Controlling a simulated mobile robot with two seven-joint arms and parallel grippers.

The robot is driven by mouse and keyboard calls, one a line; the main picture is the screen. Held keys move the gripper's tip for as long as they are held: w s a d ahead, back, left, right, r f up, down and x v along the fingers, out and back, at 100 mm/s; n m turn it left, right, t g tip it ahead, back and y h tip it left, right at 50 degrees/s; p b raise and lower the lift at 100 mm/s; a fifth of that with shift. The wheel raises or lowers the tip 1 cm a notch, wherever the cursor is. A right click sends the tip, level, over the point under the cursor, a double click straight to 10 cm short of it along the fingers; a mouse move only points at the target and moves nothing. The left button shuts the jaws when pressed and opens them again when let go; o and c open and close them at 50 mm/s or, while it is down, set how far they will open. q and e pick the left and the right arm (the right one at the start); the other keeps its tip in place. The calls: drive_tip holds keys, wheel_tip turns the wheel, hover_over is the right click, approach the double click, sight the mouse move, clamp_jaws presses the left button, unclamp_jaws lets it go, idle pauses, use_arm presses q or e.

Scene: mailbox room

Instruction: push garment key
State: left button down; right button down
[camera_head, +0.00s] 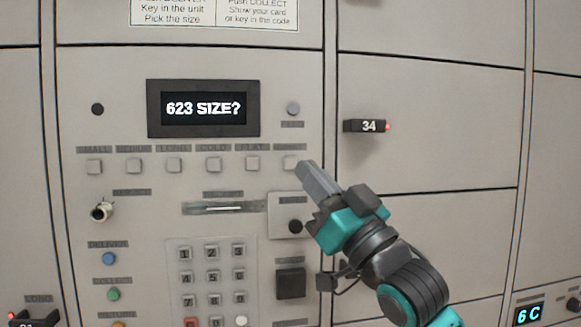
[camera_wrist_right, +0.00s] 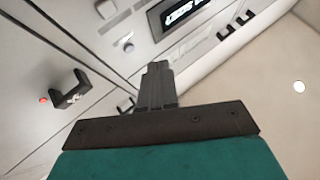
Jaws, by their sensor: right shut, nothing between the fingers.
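The control panel (camera_head: 140,215) has a row of small square size keys under dark labels. The rightmost key (camera_head: 291,163), in the garment place of the row, shows just left of my right gripper's tip; its label is too blurred to read surely. My right gripper (camera_head: 307,170) is shut and empty, its fingers pointing up and left at the panel beside this key. I cannot tell whether the tip touches it. In the right wrist view the shut fingers (camera_wrist_right: 157,70) reach toward the panel and hide part of the key row. My left gripper is not in view.
The display (camera_head: 203,108) reads "623 SIZE?". A number keypad (camera_head: 212,275) and coloured buttons (camera_head: 109,258) sit lower on the panel. The number 34 tag (camera_head: 367,126) sticks out from the locker door to the right, with a red light.

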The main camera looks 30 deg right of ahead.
drive_tip(key=shift+w, duration=0.1)
approach(281, 149)
wheel_tip(281, 149, up, 3)
drive_tip(key=a, duration=0.2)
drive_tip(key=shift+w+d+f, duration=0.1)
drive_tip(key=shift+w+d, duration=0.1)
drive_tip(key=shift+w, duration=0.3)
drive_tip(key=shift+w+d+f, duration=0.1)
drive_tip(key=shift+w+d, duration=0.1)
drive_tip(key=shift+w, duration=0.35)
drive_tip(key=shift+w, duration=0.1)
idle(1.2)
drive_tip(key=shift+w+d+p, duration=0.15)
drive_tip(key=shift+w+p, duration=0.15)
drive_tip(key=shift+w+d, duration=0.1)
drive_tip(key=shift+w, duration=0.25)
idle(0.6)
drive_tip(key=shift+s, duration=0.15)
drive_tip(key=shift+s+a, duration=0.25)
drive_tip(key=shift+s, duration=0.35)
